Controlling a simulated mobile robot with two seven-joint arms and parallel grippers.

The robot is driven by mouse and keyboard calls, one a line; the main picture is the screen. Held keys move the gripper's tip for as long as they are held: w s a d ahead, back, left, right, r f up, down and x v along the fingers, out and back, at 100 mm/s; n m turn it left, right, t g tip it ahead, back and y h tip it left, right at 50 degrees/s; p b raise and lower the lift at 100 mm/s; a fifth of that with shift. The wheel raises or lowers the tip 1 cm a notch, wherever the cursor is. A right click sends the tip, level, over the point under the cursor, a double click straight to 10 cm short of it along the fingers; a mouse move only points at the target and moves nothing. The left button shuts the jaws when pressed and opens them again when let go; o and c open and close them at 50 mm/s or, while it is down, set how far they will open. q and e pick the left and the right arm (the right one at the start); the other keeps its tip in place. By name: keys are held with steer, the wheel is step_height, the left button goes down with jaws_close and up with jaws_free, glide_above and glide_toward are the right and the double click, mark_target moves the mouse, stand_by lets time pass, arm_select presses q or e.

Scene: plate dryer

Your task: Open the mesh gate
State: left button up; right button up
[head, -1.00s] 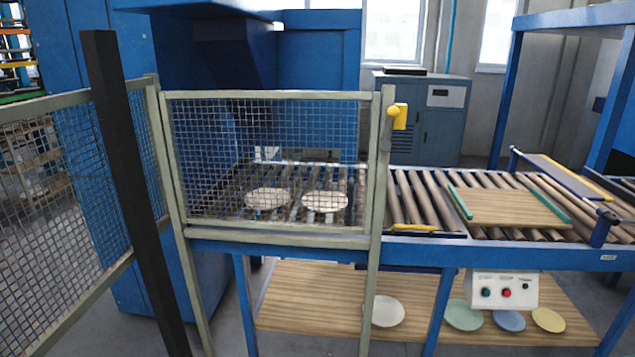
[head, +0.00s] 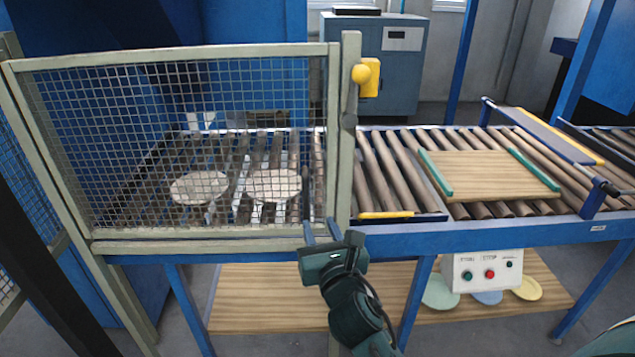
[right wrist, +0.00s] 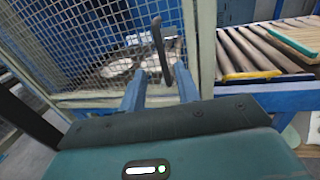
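The mesh gate (head: 180,120) has a beige frame and stands closed in front of the roller conveyor, left of centre in the head view. My right gripper (head: 321,231) is in front of the gate's lower right corner, below the handle. In the right wrist view its two blue fingers (right wrist: 159,72) are apart, with the dark handle (right wrist: 161,45) between them in the picture; no contact is clear. My left gripper is not in view.
Behind the mesh, two plates (head: 274,185) lie on the rollers. A wooden board (head: 487,176) with green edges lies on the conveyor at the right. A blue beam (head: 480,237) runs along the front. Below are a control box (head: 482,272) and a wooden shelf (head: 265,298) with plates.

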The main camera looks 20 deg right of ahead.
mark_target(306, 194)
steer(key=w, duration=0.8)
steer(key=w+d, duration=0.1)
steer(key=w, duration=0.3)
steer(key=shift+w, duration=0.35)
steer(key=shift+r, duration=0.1)
jaws_close()
